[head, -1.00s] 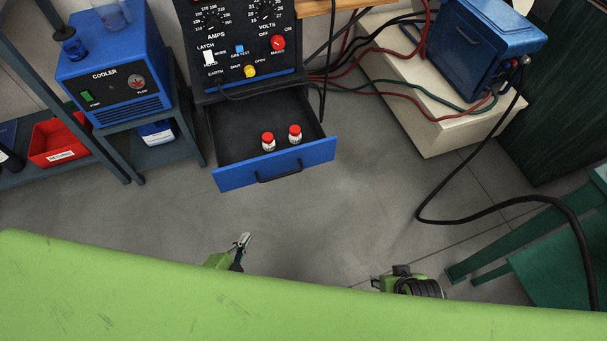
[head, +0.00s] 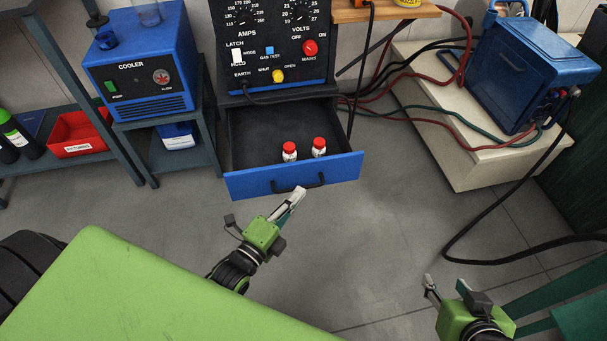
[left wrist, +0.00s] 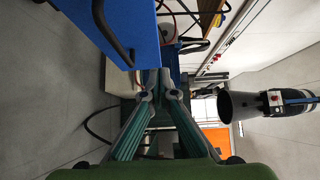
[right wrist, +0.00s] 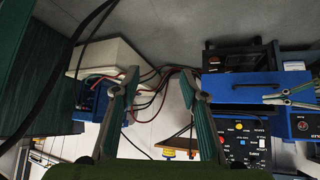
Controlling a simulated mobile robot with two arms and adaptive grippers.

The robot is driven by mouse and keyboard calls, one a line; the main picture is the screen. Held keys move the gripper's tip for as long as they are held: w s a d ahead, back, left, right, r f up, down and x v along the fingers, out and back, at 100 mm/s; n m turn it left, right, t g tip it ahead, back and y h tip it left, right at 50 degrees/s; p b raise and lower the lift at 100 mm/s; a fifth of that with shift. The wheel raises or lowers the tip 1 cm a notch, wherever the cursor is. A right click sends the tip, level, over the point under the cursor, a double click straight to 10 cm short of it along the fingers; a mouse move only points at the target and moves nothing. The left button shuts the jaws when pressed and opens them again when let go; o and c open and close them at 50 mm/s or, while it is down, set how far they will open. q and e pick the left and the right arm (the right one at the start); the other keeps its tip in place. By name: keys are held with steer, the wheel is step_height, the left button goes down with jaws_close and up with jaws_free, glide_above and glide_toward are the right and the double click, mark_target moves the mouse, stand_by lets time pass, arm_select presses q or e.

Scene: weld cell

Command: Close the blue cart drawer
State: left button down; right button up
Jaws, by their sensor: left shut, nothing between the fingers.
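The blue-fronted drawer (head: 240,183) of the machine cart stands pulled out in the head view, with a black bar handle (head: 283,187). Two small white bottles with red caps (head: 289,152) (head: 319,148) stand inside it. In the left wrist view the drawer front (left wrist: 143,35) is at the upper left, beside the fingers (left wrist: 157,88). My right gripper (head: 430,288) is open and empty, low on the right. The drawer front also shows in the right wrist view (right wrist: 245,97).
A blue cooler (head: 140,65) on a grey stand is left of the drawer. A red bin (head: 80,134) sits on a shelf further left. A pale plinth (head: 455,165) with a blue box and cables is at right. The floor before the drawer is clear.

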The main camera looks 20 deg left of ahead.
mark_target(311, 163)
arm_select(q)
steer(key=w, duration=0.2)
steer(key=w+b, duration=0.1)
steer(key=w, duration=0.1)
steer(key=w+a+b, duration=0.1)
steer(key=w, duration=0.2)
steer(key=shift+f, duration=0.1)
steer(key=shift+w+a, duration=0.2)
steer(key=shift+w, duration=0.15)
arm_select(e)
steer(key=w+a+r+t+y, duration=0.1)
steer(key=w+a+r+t, duration=0.2)
steer(key=w+r+t, duration=0.3)
steer(key=shift+w+a+r+y, duration=0.3)
steer(key=shift+w+r, duration=0.55)
steer(key=shift+r, duration=1.1)
steer(key=shift+d, duration=0.15)
